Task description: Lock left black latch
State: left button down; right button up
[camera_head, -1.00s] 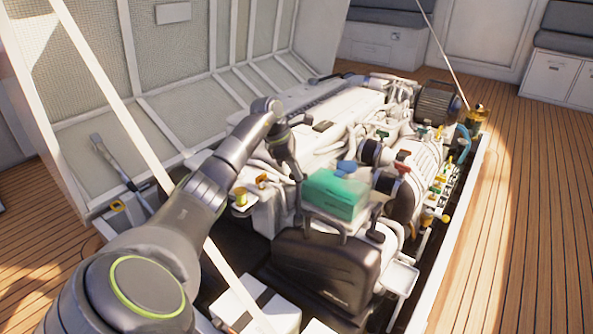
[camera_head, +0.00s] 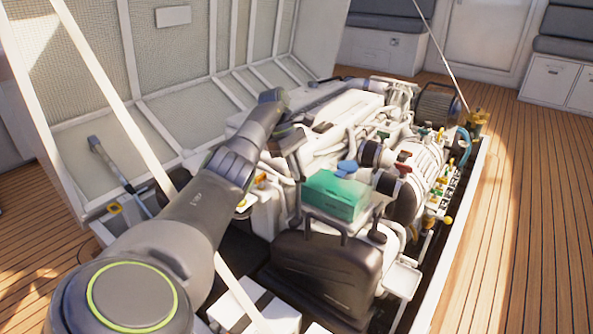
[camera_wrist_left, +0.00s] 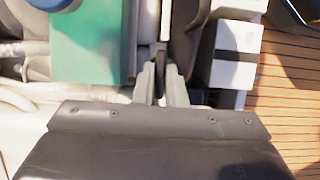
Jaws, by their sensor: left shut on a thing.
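My left gripper (camera_wrist_left: 161,88) shows at the middle of the left wrist view, its two grey fingers close together. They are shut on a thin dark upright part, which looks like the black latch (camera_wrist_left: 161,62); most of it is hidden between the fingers. The fingertips and the latch cannot be made out there. My right gripper is not in view.
The green box (camera_wrist_left: 92,45) is close left of the fingers in the wrist view, with a white box (camera_wrist_left: 236,55) to the right. A raised white hatch panel (camera_head: 180,65) leans behind my arm. Wooden floor (camera_head: 540,200) is clear at the right.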

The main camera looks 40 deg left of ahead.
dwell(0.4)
pick_arm(q)
jog(key=c, duration=1.5)
grip_release()
jog(key=shift+r, duration=0.1)
